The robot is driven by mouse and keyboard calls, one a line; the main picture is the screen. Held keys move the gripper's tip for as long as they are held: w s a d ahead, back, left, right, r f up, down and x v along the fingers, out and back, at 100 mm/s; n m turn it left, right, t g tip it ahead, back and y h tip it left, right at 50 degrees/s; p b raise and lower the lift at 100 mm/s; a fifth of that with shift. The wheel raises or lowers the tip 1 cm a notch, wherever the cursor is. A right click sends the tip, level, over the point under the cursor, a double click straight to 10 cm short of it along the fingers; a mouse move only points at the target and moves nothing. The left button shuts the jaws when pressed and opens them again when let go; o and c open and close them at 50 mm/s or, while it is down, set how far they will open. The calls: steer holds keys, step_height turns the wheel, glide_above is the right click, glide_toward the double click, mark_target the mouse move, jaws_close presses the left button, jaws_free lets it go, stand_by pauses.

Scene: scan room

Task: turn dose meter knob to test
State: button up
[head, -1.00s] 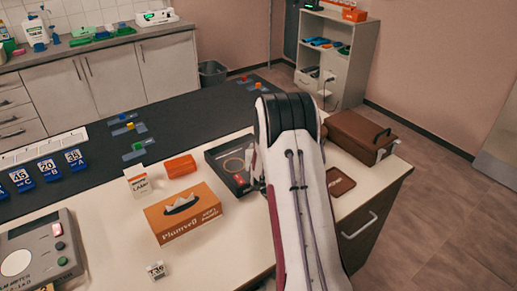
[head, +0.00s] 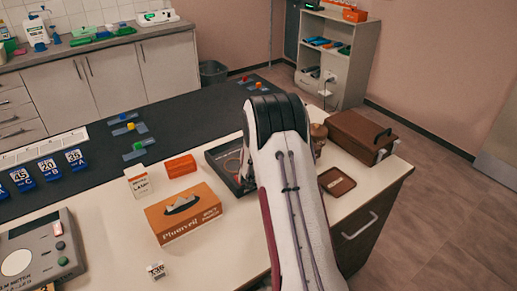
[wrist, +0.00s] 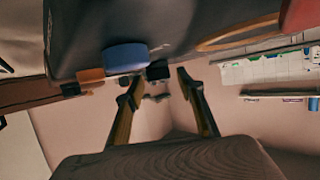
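A dark flat device (head: 222,158) with a ring mark on top lies on the table beside my arm, partly hidden by it. I cannot read a label on it. In the wrist view, upside down, a dark body (wrist: 85,35) fills the top, with a blue rounded part (wrist: 125,57), an orange part (wrist: 90,75) and a small black part (wrist: 158,70). I cannot tell which is the knob. My gripper (wrist: 161,76) is open, its fingertips apart near the black part; contact is unclear. In the head view my arm hides the gripper.
A grey meter (head: 38,248) with a round white dial stands at the lower left. A tissue box (head: 185,213), a small white box (head: 139,181) and an orange box (head: 180,166) stand left of my arm. A brown case (head: 362,137) is on the right.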

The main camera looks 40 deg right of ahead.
steer(key=shift+s+a, duration=0.15)
stand_by(0.3)
steer(key=shift+v, duration=5.85)
steer(key=shift+r, duration=0.1)
steer(key=shift+n+t+y, duration=0.5)
steer(key=shift+n+y, duration=0.3)
steer(key=shift+w+d+f, duration=0.45)
steer(key=shift+w+d, duration=0.05)
steer(key=shift+d, duration=0.3)
steer(key=shift+w+d+f, duration=0.45)
steer(key=shift+w+d, duration=0.05)
steer(key=shift+d, duration=0.3)
steer(key=shift+w, duration=0.1)
steer(key=shift+x, duration=3.8)
steer(key=shift+f, duration=0.1)
